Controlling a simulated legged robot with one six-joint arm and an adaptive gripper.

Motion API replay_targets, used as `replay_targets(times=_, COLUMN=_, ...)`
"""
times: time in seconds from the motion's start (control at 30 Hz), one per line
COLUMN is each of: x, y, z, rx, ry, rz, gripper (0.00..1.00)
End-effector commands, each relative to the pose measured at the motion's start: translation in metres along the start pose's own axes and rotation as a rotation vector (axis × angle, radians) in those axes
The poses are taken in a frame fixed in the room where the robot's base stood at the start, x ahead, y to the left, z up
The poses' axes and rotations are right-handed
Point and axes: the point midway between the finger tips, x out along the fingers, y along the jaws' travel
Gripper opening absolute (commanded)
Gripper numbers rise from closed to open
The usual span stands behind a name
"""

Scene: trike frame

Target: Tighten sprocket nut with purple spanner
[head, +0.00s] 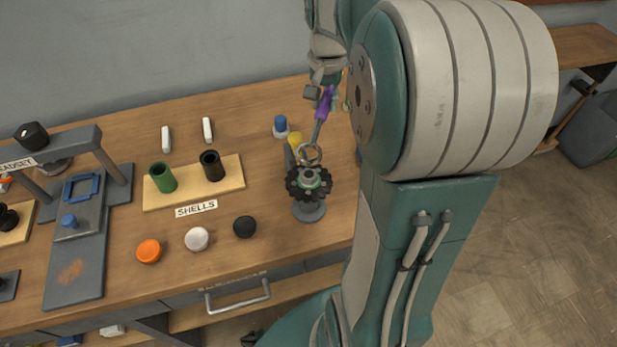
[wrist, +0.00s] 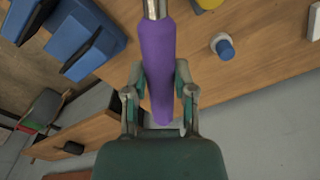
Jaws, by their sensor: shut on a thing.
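The purple spanner (head: 325,106) is in my gripper (head: 323,90), above the right part of the bench in the head view. The wrist view also shows its purple handle (wrist: 158,60) between the two fingers of my gripper (wrist: 160,98), which is shut on it. The spanner slants down and its ring end lies at or just above the black sprocket (head: 298,190). A pale greenish nut (head: 309,177) shows at the sprocket's centre. The sprocket sits on a grey round stand. I cannot tell whether the ring touches the nut.
A wooden block (head: 228,185) with a green and a black shell stands left of the sprocket. Orange (head: 148,251), white (head: 197,239) and black (head: 244,227) caps lie in front. A blue-topped piece (head: 281,126) and something yellow stand behind the sprocket.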

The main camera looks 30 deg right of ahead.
Motion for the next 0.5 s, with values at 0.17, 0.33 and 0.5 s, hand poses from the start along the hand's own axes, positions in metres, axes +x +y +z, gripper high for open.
replay_targets(times=0.17, x=-0.001, y=0.000, z=-0.001, rx=0.000, ry=0.001, rz=0.000, gripper=0.00)
replay_targets(times=0.33, x=-0.005, y=0.000, z=-0.010, rx=0.001, ry=0.001, rz=0.000, gripper=0.00)
replay_targets(times=0.5, x=-0.011, y=0.000, z=-0.021, rx=0.001, ry=0.001, rz=0.000, gripper=0.00)
